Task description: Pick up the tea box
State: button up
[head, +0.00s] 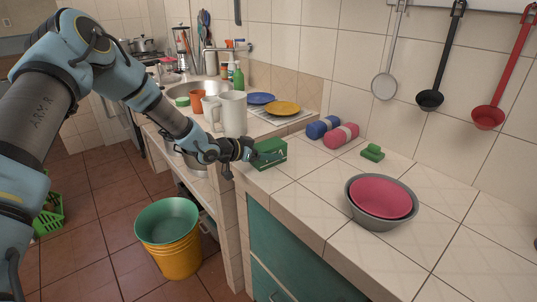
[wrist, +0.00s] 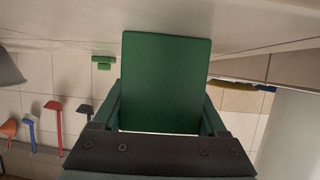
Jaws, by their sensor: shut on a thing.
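The tea box is a green box (head: 270,153) at the left edge of the tiled counter in the head view. In the wrist view the green box (wrist: 166,82) fills the middle, between the two fingers. My gripper (head: 250,152) reaches it from the left, and its fingers are shut on the box; the wrist view shows my gripper (wrist: 166,122) with one finger on each side of it. Whether the box touches the counter is hard to tell.
A grey bowl with a pink inside (head: 382,201) stands at right. Blue and pink rolls (head: 340,136) and a small green item (head: 372,152) lie behind. A white pitcher (head: 233,113) stands close behind my gripper. Ladles (head: 430,98) hang on the wall.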

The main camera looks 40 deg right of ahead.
jog(key=shift+c, duration=1.4)
jog(key=shift+r, duration=0.15)
